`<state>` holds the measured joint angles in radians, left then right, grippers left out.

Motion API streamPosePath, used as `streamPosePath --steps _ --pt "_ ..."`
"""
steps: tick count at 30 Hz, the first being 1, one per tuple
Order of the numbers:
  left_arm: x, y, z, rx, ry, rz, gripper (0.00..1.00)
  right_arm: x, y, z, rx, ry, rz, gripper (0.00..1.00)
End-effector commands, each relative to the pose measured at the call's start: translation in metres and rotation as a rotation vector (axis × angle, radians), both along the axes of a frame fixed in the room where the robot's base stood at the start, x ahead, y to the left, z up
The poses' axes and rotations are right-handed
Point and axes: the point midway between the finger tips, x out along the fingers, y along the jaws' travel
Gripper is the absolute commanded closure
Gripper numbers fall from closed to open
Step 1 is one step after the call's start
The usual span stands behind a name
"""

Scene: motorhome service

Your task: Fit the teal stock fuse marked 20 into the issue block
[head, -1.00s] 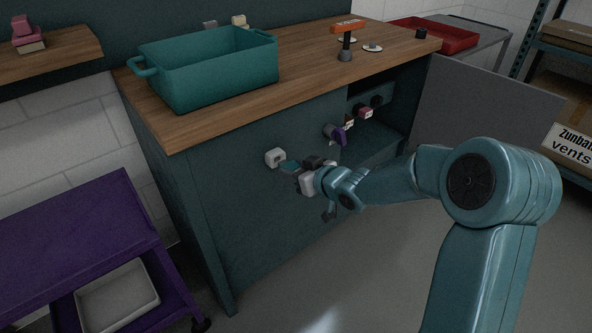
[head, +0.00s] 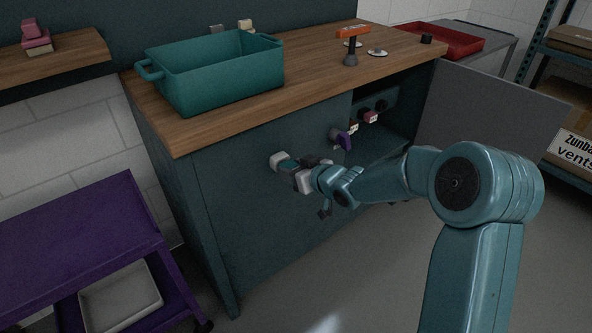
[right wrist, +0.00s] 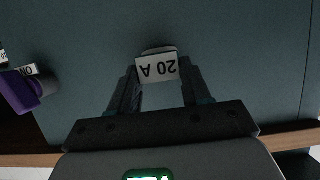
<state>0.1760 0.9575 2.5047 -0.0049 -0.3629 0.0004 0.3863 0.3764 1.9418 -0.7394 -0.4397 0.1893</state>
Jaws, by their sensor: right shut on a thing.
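The white issue block (head: 279,160) sticks out from the front of the dark teal cabinet. My right gripper (head: 298,168) is shut on the teal fuse (head: 289,166), whose far end meets or overlaps the block in the head view. How deep it sits in the block cannot be told. In the right wrist view, a white label reading 20 A, upside down, shows between the fingertips of my right gripper (right wrist: 158,88). A pale rim of the block (right wrist: 158,50) shows just beyond the label. My left gripper is not in view.
An open bay with several small parts (head: 370,117) lies beyond. A teal bin (head: 215,80) stands on the worktop. A purple cart (head: 80,225) stands left.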

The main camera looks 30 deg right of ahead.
Motion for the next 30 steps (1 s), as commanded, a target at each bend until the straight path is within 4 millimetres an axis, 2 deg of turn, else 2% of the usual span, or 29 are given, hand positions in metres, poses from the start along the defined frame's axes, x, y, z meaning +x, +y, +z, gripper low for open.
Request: streamPosePath --steps 8,9,11,12,20,23,26,30 --pt "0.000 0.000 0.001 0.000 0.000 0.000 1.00 0.008 0.001 0.001 0.000 -0.001 0.000 1.00" --pt "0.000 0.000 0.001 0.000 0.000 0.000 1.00 0.008 0.001 0.000 0.000 -0.001 0.000 0.46" --pt "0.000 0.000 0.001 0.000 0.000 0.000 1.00 0.008 0.001 0.000 0.000 -0.001 0.000 0.26" --pt "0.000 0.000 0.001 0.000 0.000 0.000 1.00 0.008 0.001 0.000 0.000 -0.001 0.000 0.23" --pt "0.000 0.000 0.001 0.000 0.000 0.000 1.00 0.007 0.001 0.001 0.000 0.000 0.000 0.23" --pt "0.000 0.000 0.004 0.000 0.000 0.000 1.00 0.001 0.000 0.004 0.000 -0.001 -0.001 0.23" --pt "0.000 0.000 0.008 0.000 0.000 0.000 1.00 -0.014 -0.001 0.012 -0.001 -0.001 -0.001 0.23" --pt "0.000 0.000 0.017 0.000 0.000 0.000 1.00 -0.047 -0.004 0.028 -0.002 -0.002 -0.002 0.23"
